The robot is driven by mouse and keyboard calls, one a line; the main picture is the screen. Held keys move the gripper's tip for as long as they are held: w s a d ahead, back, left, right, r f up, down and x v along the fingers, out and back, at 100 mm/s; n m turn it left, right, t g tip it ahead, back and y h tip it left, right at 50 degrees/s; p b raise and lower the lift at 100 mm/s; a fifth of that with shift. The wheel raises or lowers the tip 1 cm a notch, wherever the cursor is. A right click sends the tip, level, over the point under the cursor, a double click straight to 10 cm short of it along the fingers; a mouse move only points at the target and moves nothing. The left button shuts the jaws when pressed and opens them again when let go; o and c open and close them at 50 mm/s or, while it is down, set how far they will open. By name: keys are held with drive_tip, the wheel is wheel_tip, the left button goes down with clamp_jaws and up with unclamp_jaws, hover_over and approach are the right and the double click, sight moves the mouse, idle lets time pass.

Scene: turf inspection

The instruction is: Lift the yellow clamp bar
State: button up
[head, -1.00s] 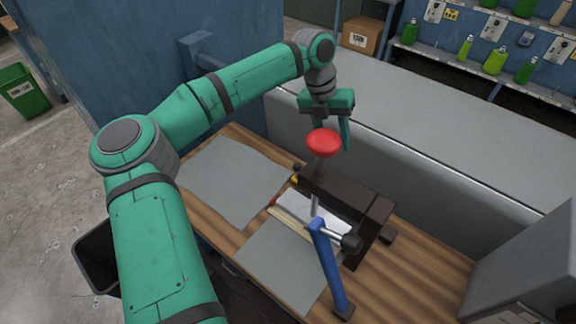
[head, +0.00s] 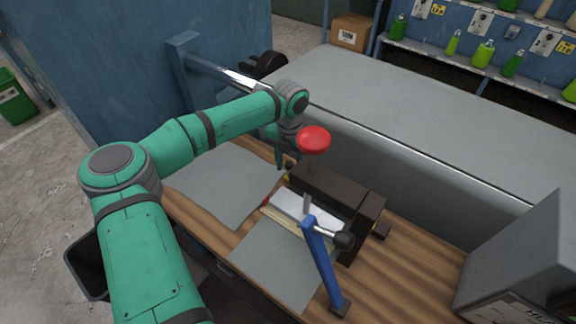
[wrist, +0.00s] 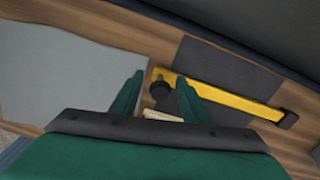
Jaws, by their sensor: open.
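The yellow clamp bar (wrist: 232,97) runs diagonally across the right half of the wrist view, over a dark plate. A black knob (wrist: 160,91) sits at its left end. In the head view only a small yellow bit (head: 287,178) shows by the dark block; the rest is hidden. My gripper (wrist: 161,78) is open and empty, with the black knob appearing between its two fingers in the wrist view. I cannot tell the height gap. In the head view, my gripper (head: 279,152) is partly hidden by my arm, left of the red knob (head: 313,139).
A dark block (head: 328,188) and a blue lever (head: 323,265) with a black ball stand close to the right on the wooden bench. Grey sheets (head: 221,184) lie flat at the left and front. A grey metal box (head: 520,260) stands at the right.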

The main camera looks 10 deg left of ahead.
drive_tip(key=shift+f, duration=0.45)
clamp_jaws()
drive_tip(key=shift+w, duration=0.1)
